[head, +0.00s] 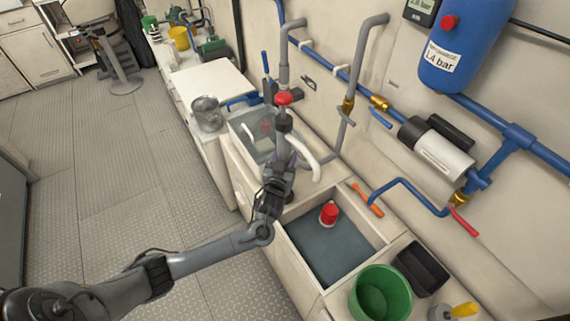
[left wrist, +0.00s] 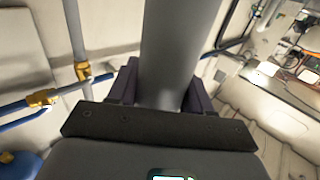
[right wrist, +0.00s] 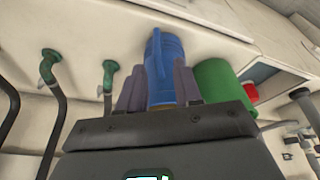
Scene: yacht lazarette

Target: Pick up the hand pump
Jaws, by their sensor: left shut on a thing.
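My left gripper (head: 283,158) is shut around the grey barrel of what appears to be the hand pump (head: 285,121). The pump has a red part near its top and a white curved hose or spout at its side. It stands upright in the grip, in front of the back wall. In the left wrist view the grey barrel (left wrist: 178,50) fills the space between the fingers.
An open well (head: 325,258) holding a red thing (head: 329,213) lies below the left gripper. A clear bin (head: 243,130), an orange tool (head: 367,199), a green bucket (head: 382,292) and a black tray (head: 421,268) stand nearby. Blue pipes (head: 400,186) run along the wall.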

